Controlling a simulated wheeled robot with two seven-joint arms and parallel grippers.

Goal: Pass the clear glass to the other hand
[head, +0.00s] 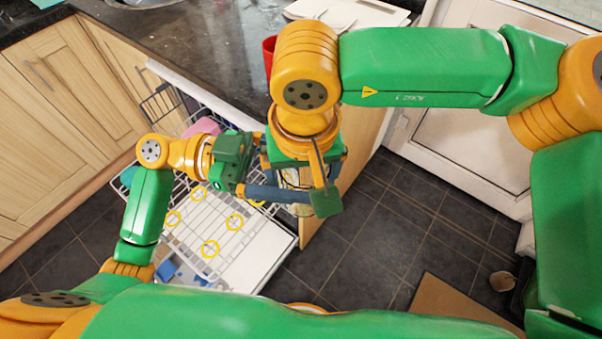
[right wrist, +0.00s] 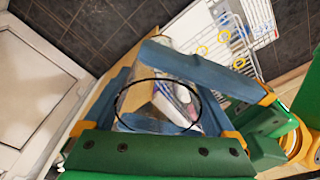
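The clear glass (right wrist: 150,98) shows in the right wrist view as a see-through cup with a dark round rim. In the head view it is mostly hidden between the two grippers. My right gripper (head: 300,180) comes down from above, its blue fingers on opposite sides of the glass, and looks shut on it. My left gripper (head: 290,190) reaches in from the left, one blue finger crossing in front of the glass. In the right wrist view its fingers (right wrist: 205,70) lie around the glass; I cannot tell whether they press on it.
Below is an open dishwasher rack (head: 210,215) with yellow rings, and pink and blue items. A dark granite counter (head: 190,45) lies behind, with a red object (head: 268,50) near its edge. Wooden cabinets (head: 60,95) stand left and a white door (head: 460,150) right. Tiled floor (head: 355,245) is open at right.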

